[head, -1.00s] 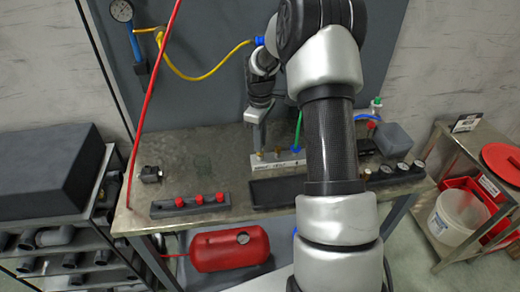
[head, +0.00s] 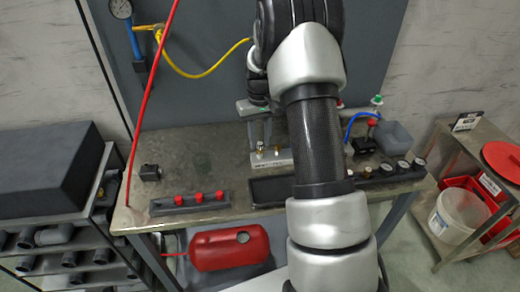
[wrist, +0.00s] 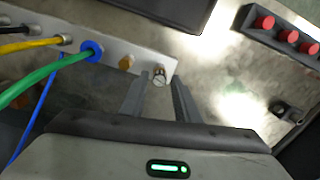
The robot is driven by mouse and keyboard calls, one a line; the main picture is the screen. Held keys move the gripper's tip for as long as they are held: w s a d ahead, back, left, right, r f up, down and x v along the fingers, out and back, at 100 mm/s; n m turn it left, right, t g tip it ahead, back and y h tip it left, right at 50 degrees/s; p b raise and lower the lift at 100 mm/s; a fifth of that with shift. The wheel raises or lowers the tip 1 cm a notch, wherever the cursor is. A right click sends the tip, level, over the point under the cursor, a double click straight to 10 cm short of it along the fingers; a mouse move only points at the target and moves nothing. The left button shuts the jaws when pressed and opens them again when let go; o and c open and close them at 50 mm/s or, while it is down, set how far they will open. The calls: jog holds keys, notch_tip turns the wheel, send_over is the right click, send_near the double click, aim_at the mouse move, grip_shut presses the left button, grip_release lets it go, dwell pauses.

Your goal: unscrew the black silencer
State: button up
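My gripper (head: 261,140) is above the left end of the pale manifold block (head: 285,157). In the wrist view my gripper (wrist: 160,88) is open, with two dark fingers apart. A small metallic fitting (wrist: 160,73) on the end of the block lies between the fingertips in that picture; I cannot tell the height gap. A brass fitting (wrist: 126,62) stands beside it, outside the fingers. No part on the block clearly shows as a black silencer; the fitting between the fingertips looks silver and brass. My arm hides the right part of the block in the head view.
A green hose (wrist: 45,75) in a blue collar, a yellow hose (wrist: 30,44) and a black hose run from the block. A dark tray (head: 272,190) lies in front. A rack with red knobs (head: 198,197) and a small black part (head: 150,172) stand to the left.

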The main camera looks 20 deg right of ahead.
jog(key=m, duration=0.4)
jog(key=m+p, duration=0.1)
jog(key=m, duration=0.3)
jog(key=shift+w+a+r, duration=0.1)
jog(key=m+p, duration=0.1)
jog(key=m, duration=0.4)
jog(key=shift+m, duration=1.4)
grip_shut()
jog(key=shift+w+n, duration=0.1)
jog(key=shift+n, duration=0.8)
jog(key=n+b, duration=0.1)
jog(key=n, duration=0.3)
jog(key=n+b, duration=0.1)
jog(key=n, duration=0.5)
jog(key=shift+r, duration=0.1)
jog(key=n, duration=0.6)
jog(key=shift+d+r, duration=0.1)
jog(key=shift+d, duration=0.15)
jog(key=n, duration=0.6)
jog(key=shift+p, duration=0.4)
